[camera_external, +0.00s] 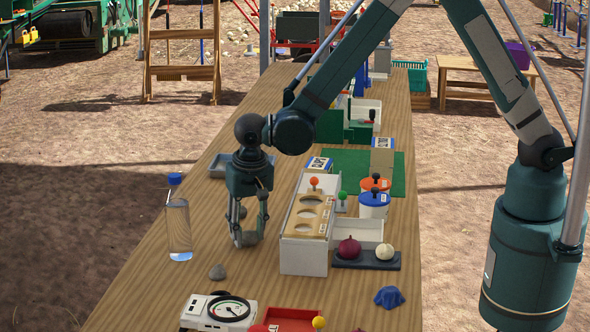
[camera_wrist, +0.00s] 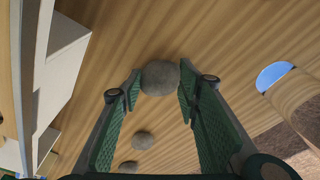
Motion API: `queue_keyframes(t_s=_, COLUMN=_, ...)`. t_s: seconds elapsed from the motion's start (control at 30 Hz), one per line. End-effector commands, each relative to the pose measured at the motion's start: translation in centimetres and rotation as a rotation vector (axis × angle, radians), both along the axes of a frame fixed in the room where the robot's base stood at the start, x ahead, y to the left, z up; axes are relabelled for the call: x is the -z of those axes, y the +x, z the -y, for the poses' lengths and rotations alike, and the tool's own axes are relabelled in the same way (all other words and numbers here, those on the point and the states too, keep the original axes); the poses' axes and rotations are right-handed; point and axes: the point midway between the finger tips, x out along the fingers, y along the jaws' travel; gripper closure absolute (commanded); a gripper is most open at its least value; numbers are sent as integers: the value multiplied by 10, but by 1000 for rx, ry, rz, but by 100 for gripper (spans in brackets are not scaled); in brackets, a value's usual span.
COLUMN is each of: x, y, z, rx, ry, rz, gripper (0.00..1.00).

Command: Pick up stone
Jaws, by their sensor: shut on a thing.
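My gripper (camera_external: 249,238) points down at the wooden table, between the water bottle and the white box. In the wrist view, its fingertips (camera_wrist: 160,80) close on both sides of a rounded grey stone (camera_wrist: 160,77). I cannot tell whether this stone touches the table. In the wrist view, two more grey stones, a nearer one (camera_wrist: 143,140) and a smaller-looking one (camera_wrist: 128,167), lie between and below the green finger pads.
The clear bottle with a blue cap (camera_external: 178,228) stands left of my gripper. The white box with a holed wooden top (camera_external: 304,255) stands close on the right. A dark tray (camera_external: 366,262) holds a red and a white onion. A scale (camera_external: 218,312) sits in front.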

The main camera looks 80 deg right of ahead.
Motion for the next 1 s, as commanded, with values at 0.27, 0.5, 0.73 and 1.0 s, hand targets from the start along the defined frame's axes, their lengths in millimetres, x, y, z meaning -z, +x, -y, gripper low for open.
queue_keyframes(t_s=0.27, x=-23, y=-1, z=0, rx=0, ry=0, rz=0, gripper=84)
queue_keyframes(t_s=0.5, x=-56, y=0, z=0, rx=0, ry=0, rz=0, gripper=84)
queue_keyframes(t_s=0.73, x=-85, y=0, z=0, rx=0, ry=0, rz=0, gripper=84)
queue_keyframes(t_s=1.0, x=-98, y=0, z=0, rx=0, ry=0, rz=0, gripper=84)
